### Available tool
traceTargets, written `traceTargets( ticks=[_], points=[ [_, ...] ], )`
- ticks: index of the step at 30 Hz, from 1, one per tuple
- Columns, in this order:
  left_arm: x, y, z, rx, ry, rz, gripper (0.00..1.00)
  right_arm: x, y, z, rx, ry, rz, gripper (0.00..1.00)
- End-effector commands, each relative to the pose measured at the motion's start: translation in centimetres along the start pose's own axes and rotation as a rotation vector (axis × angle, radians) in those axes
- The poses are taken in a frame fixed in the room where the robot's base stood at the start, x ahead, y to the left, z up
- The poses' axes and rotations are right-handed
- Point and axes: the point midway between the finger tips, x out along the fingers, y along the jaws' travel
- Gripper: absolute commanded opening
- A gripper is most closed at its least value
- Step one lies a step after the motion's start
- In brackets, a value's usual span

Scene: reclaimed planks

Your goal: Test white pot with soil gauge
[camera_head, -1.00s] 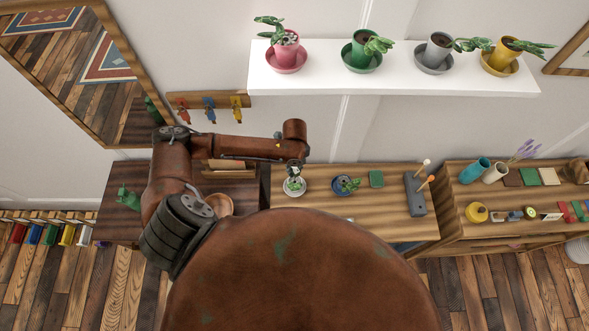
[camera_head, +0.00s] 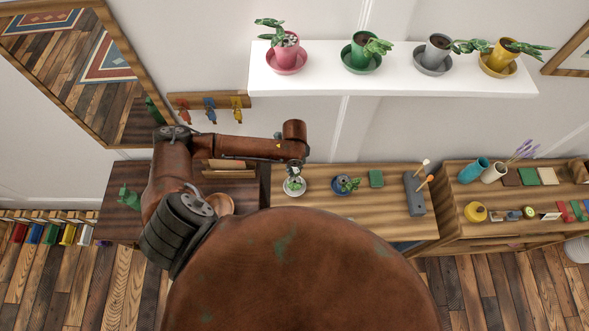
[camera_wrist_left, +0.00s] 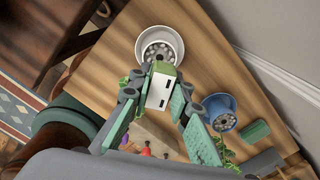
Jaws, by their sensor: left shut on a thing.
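The white pot (camera_head: 294,188) stands on its white saucer on the striped wooden table. In the left wrist view the white pot (camera_wrist_left: 161,47) shows grey pebbly filling. My left gripper (camera_wrist_left: 157,88) is shut on the soil gauge (camera_wrist_left: 159,92), a white and green block with dark slots on its face. In the head view my left gripper (camera_head: 296,168) is just above the white pot. The gauge's far end is hidden, so I cannot tell whether it touches the filling. My right gripper is not in view.
A blue pot (camera_head: 346,185) stands right of the white pot. Beyond it are a green block (camera_head: 376,179) and a grey holder (camera_head: 415,196) with knobbed sticks. A white shelf (camera_head: 395,82) above carries several potted plants. A mirror (camera_head: 82,70) hangs at left.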

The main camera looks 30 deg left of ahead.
Motion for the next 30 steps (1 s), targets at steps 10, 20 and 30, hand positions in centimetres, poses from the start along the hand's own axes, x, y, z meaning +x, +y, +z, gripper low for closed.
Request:
traceTargets(
  ticks=[10,20,30],
  points=[
    [0.8,0.0,0.0,0.0,0.0,0.0,0.0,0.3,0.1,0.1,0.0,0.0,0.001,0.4],
    [1.6,0.0,0.0,0.0,-0.001,0.0,0.0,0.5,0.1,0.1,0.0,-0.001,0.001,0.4],
    [2.4,0.0,0.0,0.0,0.0,0.0,0.0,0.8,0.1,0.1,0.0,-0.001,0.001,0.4]
  ],
)
